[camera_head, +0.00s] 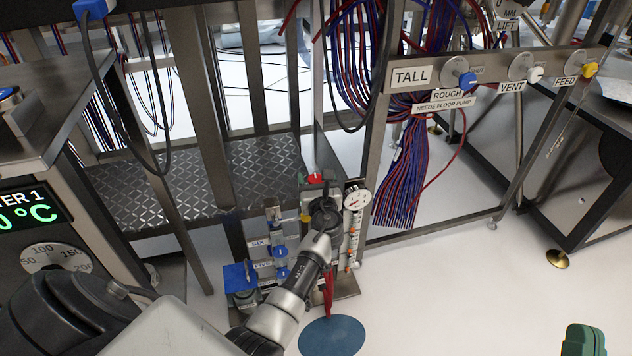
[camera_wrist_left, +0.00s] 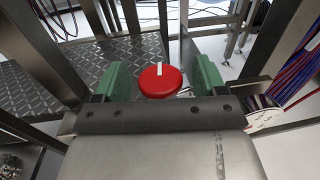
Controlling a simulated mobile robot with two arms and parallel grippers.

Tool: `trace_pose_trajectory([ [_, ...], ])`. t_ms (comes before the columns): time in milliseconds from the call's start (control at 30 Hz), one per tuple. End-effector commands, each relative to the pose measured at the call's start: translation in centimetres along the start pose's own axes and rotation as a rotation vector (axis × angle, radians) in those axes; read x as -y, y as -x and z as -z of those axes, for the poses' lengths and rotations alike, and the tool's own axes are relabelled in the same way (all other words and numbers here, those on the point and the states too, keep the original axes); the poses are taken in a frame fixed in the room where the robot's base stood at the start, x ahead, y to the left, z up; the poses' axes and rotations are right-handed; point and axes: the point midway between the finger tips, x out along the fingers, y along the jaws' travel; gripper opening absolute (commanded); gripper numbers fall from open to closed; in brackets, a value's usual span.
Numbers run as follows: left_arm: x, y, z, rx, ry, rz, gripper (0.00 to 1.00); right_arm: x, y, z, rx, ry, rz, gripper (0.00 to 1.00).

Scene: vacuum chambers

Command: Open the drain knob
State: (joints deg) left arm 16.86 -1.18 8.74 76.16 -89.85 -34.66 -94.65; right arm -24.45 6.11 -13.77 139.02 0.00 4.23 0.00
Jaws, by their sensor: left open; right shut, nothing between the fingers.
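A round red knob (camera_wrist_left: 160,82) with a white line mark lies between the two green fingers of my open left gripper (camera_wrist_left: 160,74) in the left wrist view. I cannot tell whether the fingers touch it. In the head view the red knob (camera_head: 315,179) shows at the top of a small valve stand, just beyond my left wrist. No drain label can be read. My wrist hides part of the stand. My right gripper (camera_head: 584,340) shows only as green finger parts at the lower right corner, shut and away from the stand.
Blue knobs (camera_head: 281,262) labelled SIX and FIVE sit left of my arm. A gauge (camera_head: 357,197) stands right of it. A metal frame rail (camera_head: 430,78) carries knobs labelled ROUGH, VENT and FEED. Cable bundles (camera_head: 405,180) hang behind.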

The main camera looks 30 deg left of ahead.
Motion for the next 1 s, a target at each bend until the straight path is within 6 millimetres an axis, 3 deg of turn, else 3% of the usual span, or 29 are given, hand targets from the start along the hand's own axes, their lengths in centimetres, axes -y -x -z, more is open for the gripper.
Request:
trace_pose_trajectory([
  [367, 0.0, -0.4, 0.0, -0.001, 0.0, 0.0, 0.7, 0.1, 0.0, 0.4, -0.034, -0.002, 0.001, 0.0],
  [667, 0.0, -0.4, 0.0, -0.001, 0.0, 0.0, 0.24, 0.1, 0.0, 0.4, -0.032, -0.002, 0.001, 0.0],
  [1000, 0.1, -0.4, 0.0, 0.0, 0.0, -0.121, 0.22, 0.3, 0.2, 1.9, -0.161, -0.006, 0.007, 0.0],
])
